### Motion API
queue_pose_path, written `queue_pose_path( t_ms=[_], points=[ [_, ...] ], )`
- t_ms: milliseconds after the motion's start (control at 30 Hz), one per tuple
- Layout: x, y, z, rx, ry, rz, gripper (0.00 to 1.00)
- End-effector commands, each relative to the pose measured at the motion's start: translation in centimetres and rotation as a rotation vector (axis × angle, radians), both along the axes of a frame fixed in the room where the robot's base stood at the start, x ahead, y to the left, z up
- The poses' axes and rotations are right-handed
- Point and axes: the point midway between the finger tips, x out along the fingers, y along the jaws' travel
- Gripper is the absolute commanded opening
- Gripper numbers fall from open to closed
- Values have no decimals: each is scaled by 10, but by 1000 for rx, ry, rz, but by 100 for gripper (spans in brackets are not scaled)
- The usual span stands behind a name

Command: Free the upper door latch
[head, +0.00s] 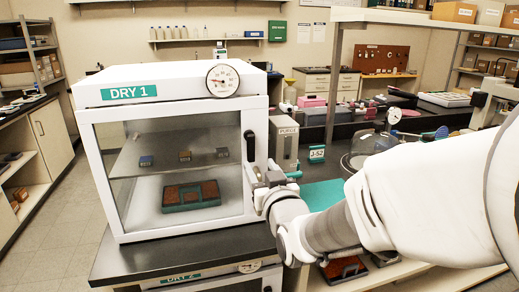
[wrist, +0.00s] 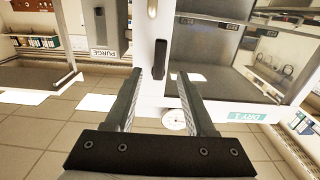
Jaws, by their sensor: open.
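The white dry cabinet (head: 180,75), labelled DRY 1, has a closed glass-fronted door (head: 120,190). The upper door latch (head: 250,145) is a small black upright bar at the door's right edge. In the wrist view, which is upside down, the latch (wrist: 160,60) shows on the white door edge, between the fingertips in the picture. My gripper (head: 258,174) is at the door's right edge, just below the latch in the head view. The fingers (wrist: 160,76) are open with nothing held. I cannot tell whether they touch the latch. My gripper hides the door edge lower down.
A grey PURGE box (head: 285,140) stands close to the right of the cabinet. A round dial gauge (head: 222,81) sits on the cabinet's top front. A green tray (head: 192,204) and small blocks are inside. A bell jar (head: 366,145) stands on the bench at right.

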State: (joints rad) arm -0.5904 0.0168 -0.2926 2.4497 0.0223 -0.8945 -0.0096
Motion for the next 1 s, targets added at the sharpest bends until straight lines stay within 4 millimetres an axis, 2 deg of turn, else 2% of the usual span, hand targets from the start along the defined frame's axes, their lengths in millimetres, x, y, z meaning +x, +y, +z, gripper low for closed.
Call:
queue_pose_path(
  t_ms=[200, 433, 600, 900, 1000],
  points=[
    [37, 11, 0, -2, -1, 1, 55],
    [65, 19, 0, -1, 0, 0, 55],
    [74, 21, 0, 0, 0, 0, 55],
    [76, 22, 0, 0, -1, 0, 55],
    [76, 22, 0, 0, -1, 0, 37]
  ],
)
